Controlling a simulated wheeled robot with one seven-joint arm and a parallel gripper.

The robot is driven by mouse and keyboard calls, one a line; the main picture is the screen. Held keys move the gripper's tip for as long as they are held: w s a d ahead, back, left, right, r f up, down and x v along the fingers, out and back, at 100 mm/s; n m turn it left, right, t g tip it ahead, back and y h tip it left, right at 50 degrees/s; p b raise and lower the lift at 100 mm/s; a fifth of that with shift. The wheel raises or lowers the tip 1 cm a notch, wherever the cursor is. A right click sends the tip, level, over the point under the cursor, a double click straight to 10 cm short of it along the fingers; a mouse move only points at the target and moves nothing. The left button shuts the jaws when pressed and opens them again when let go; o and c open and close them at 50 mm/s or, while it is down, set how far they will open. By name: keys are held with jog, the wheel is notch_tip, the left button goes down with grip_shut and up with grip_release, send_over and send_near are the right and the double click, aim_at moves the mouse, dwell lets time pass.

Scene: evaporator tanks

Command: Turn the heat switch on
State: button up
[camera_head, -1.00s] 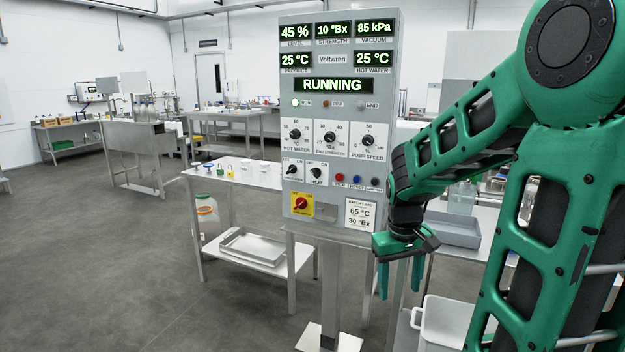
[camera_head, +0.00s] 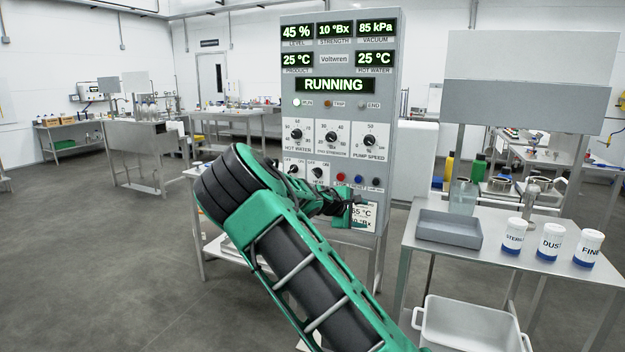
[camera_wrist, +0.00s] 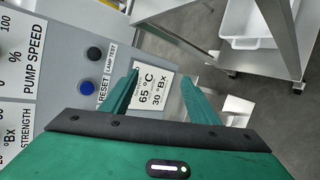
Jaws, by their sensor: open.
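The heat switch (camera_head: 317,172) is a small black knob labelled HEAT on the lower part of the grey control panel (camera_head: 300,120) in the head view. Its lower edge is close behind my arm. My gripper (camera_wrist: 160,90) is open and empty in the wrist view, with its two green fingers on either side of the batch card reading 65 °C and 30 °Bx (camera_wrist: 152,90). In the head view my gripper is in front of the panel's lower right, to the right of and below the heat switch. The heat switch does not show in the wrist view.
Beside HEAT is another black switch (camera_head: 292,168). A red button (camera_head: 340,177) and a blue button (camera_head: 358,180) sit to its right. The screen (camera_head: 335,85) reads RUNNING. A steel table on the right holds a grey tray (camera_head: 447,228) and labelled jars (camera_head: 551,243).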

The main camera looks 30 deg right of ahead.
jog(key=w+a+r+n+t+h, duration=0.2)
jog(key=w+a+r+n+t, duration=0.15)
jog(key=w, duration=0.45)
jog(key=n+t, duration=0.4)
jog(key=n, duration=0.2)
send_near(315, 174)
jog(key=x, duration=0.8)
jog(key=shift+w+d, duration=0.25)
jog(key=shift+w, duration=0.05)
jog(key=c, duration=1.1)
jog(key=shift+o, duration=0.2)
